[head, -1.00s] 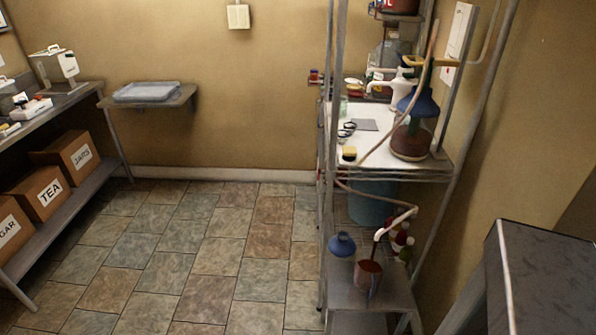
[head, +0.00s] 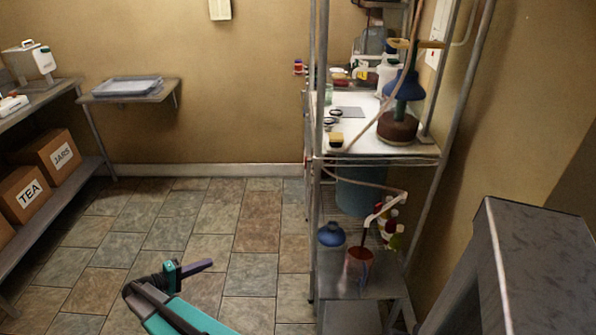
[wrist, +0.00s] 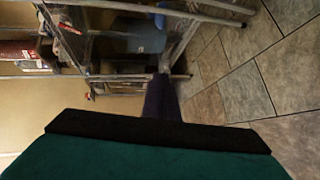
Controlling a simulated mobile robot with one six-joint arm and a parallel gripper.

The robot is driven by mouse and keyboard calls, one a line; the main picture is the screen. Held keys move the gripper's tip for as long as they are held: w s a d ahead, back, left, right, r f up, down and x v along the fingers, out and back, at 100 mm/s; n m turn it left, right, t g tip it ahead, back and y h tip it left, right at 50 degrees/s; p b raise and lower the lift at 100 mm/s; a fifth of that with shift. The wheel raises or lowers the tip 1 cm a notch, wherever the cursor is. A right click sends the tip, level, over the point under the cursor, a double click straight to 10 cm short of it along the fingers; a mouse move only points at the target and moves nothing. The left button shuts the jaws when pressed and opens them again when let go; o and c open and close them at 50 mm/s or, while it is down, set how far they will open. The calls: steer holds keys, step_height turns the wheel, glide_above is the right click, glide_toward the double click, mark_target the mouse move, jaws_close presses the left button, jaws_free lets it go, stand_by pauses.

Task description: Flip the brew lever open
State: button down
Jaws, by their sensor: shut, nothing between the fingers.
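I cannot make out a brew lever in either view. In the head view, my gripper (head: 207,265) is at the end of my teal arm at the lower middle, shut and empty, over the tiled floor. It is left of the wire rack and apart from it. In the wrist view my dark shut fingers (wrist: 162,95) point toward the rack's metal bars. A blue bucket (head: 360,196) stands inside the rack below the white shelf, partly hidden by a hose. A reddish vessel (head: 357,270) with a pale bent tube stands on a low grey stand in front of it.
A blue funnel (head: 331,234) sits beside the reddish vessel. A brown jug (head: 397,127) with a blue funnel stands on the white shelf (head: 365,150). Rack posts and a grey block (head: 535,260) bound the right side. The tiled floor (head: 215,235) at left is clear.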

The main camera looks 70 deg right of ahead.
steer(key=d+r+m+g+h+b, duration=0.1)
steer(key=d+r+m+g+b, duration=0.15)
steer(key=d+r, duration=0.8)
steer(key=d+r+m+g+h+b, duration=0.1)
steer(key=d+r+m+g+b, duration=0.2)
steer(key=d+r, duration=0.8)
steer(key=s+d+r+m+g+y, duration=0.1)
steer(key=s+d+r+m, duration=0.1)
steer(key=s+d, duration=0.4)
steer(key=s+d+r+m+g+y+b, duration=0.1)
steer(key=s+d+r+m+g+y, duration=0.1)
steer(key=s+d, duration=0.4)
steer(key=d+m, duration=0.1)
steer(key=d, duration=0.2)
steer(key=shift+s+d, duration=0.25)
steer(key=shift+d, duration=0.1)
steer(key=shift+s+g, duration=0.1)
steer(key=shift+g, duration=0.15)
